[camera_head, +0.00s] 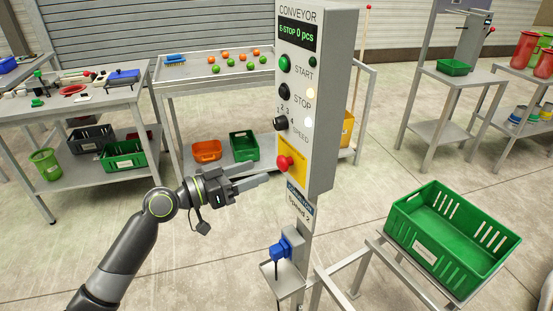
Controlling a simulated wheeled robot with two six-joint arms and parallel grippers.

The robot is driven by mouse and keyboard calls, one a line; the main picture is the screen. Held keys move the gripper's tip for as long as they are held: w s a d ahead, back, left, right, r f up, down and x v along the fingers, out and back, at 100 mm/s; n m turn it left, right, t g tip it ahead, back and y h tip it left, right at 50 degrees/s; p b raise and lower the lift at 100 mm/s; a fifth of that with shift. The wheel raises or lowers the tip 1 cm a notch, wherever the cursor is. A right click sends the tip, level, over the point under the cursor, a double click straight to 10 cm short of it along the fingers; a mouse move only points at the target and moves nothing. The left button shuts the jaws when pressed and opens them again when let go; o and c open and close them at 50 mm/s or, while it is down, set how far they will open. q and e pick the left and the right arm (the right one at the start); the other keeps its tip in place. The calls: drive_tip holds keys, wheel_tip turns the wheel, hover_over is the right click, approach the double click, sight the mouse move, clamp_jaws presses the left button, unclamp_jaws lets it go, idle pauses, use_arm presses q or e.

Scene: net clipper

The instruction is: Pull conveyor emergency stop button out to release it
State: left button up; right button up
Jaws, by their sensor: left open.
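The conveyor control box (322,110) stands upright on a post in the middle of the head view. Its display reads E-STOP 0 pcs. The red emergency stop button (284,162) sits on a yellow plate (294,158) low on the front face. My left gripper (262,176) reaches in from the left, its fingers open and pointing right at the button. The fingertips are a little left of and below the button, and look apart from it. Nothing is between the fingers. My right gripper is out of view.
Above the button are the green start button (284,63), the stop button (284,91) and the speed knob (281,123). A blue plug (280,249) is on the post below. A green crate (400,211) stands at right. Tables stand behind.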

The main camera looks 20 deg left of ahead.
sight(279, 163)
use_arm(q)
drive_tip(key=p+x, duration=0.1)
drive_tip(key=x, duration=0.6)
drive_tip(key=shift+p, duration=0.4)
drive_tip(key=shift+c, duration=0.5)
